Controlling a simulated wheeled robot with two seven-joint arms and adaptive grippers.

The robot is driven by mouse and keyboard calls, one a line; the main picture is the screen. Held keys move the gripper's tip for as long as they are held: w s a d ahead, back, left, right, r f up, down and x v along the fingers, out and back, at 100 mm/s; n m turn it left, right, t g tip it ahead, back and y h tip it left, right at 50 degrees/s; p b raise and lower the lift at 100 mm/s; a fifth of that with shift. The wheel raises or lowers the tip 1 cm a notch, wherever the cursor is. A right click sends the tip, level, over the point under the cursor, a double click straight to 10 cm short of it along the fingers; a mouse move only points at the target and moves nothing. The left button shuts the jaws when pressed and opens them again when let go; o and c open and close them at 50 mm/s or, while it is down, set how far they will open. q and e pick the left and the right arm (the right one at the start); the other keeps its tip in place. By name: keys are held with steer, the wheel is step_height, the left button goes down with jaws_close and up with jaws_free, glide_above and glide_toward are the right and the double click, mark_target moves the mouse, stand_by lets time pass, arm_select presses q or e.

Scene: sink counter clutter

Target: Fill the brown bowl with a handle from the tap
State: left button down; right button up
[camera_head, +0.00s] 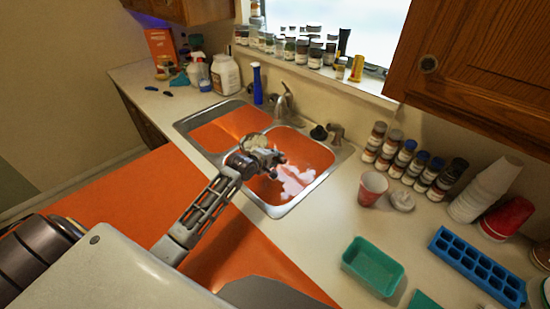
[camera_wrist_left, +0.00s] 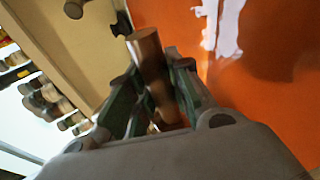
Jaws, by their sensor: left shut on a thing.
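My left gripper (camera_head: 276,163) is above the right basin of the sink, on the near side of the tap (camera_head: 285,103). In the left wrist view its fingers (camera_wrist_left: 155,92) are shut on a brown, bar-like piece (camera_wrist_left: 148,58), which looks like the handle of the brown bowl. The bowl's body cannot be made out clearly, so its tilt and contents cannot be told. A small pale round shape (camera_head: 254,141) shows just behind the gripper in the head view; I cannot tell what it is. My right gripper is not in view.
The sink (camera_head: 222,158) has two orange basins, the right one with a white patch. A blue bottle (camera_head: 257,84) stands behind it. A red cup (camera_head: 372,188), several spice jars, a green tray (camera_head: 372,266) and a blue ice tray (camera_head: 478,266) occupy the right counter.

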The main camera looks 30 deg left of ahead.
arm_select(q)
steer(key=shift+w+a+r, duration=0.1)
steer(key=shift+w, duration=0.15)
steer(key=w+d+f+b, duration=0.1)
steer(key=w+f+b, duration=0.1)
steer(key=w, duration=0.5)
steer(key=w+d+f+b, duration=0.2)
steer(key=w+b, duration=0.3)
steer(key=w, duration=0.3)
stand_by(1.5)
steer(key=shift+w+d, duration=0.1)
steer(key=shift+w, duration=0.05)
stand_by(0.5)
